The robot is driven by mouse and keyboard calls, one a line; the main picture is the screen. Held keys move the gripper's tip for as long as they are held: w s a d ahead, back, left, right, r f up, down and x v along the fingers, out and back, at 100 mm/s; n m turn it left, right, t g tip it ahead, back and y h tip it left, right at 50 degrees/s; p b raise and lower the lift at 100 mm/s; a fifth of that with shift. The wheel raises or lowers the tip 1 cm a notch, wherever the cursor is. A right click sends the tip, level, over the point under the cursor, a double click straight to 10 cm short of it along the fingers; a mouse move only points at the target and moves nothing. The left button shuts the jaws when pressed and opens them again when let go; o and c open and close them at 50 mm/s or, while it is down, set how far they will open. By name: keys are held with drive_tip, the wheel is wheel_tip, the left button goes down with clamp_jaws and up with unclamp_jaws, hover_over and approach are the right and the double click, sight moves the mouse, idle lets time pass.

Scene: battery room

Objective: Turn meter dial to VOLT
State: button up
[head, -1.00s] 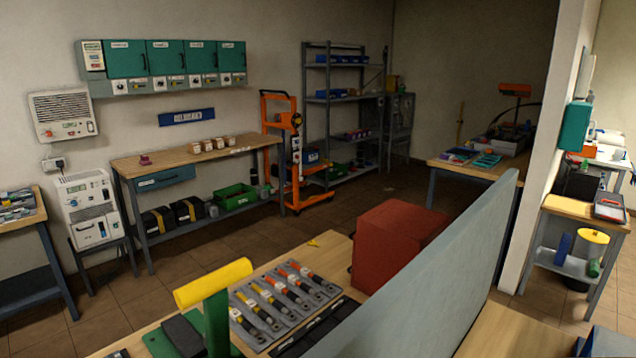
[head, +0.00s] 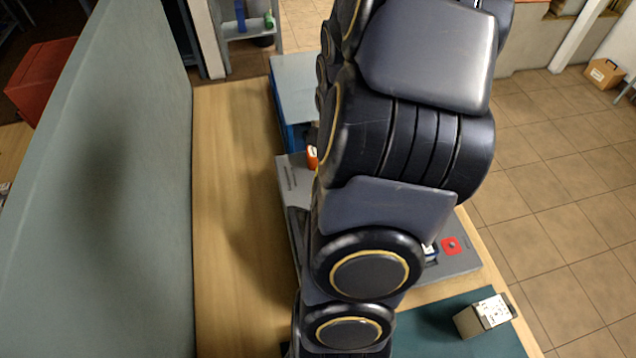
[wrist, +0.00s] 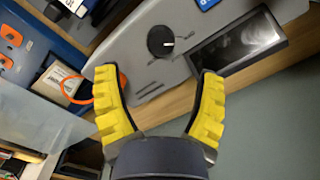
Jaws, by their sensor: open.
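In the wrist view, a round black dial (wrist: 161,41) with a white pointer mark sits on a grey panel (wrist: 140,70), beside a dark rectangular screen (wrist: 240,42). The white mark points right in the picture. I cannot read any VOLT label. My gripper (wrist: 158,73) has two ribbed yellow fingers spread wide apart, with nothing between them. The dial shows beyond the fingertips, roughly centred between them, and nothing touches it. In the head view my arm hides the gripper and the dial; part of a grey unit (head: 294,185) shows beside the arm.
A tall grey partition (head: 120,160) stands left of the wooden bench (head: 222,220). A red square button (head: 451,246) is on a grey surface right of my arm. A small pale box (head: 483,316) stands on a teal mat (head: 440,335). An orange loop (wrist: 82,100) lies left of the gripper.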

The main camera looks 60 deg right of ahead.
wheel_tip(320, 180, down, 7)
drive_tip(key=shift+f, duration=0.2)
idle(0.3)
drive_tip(key=c, duration=1.1)
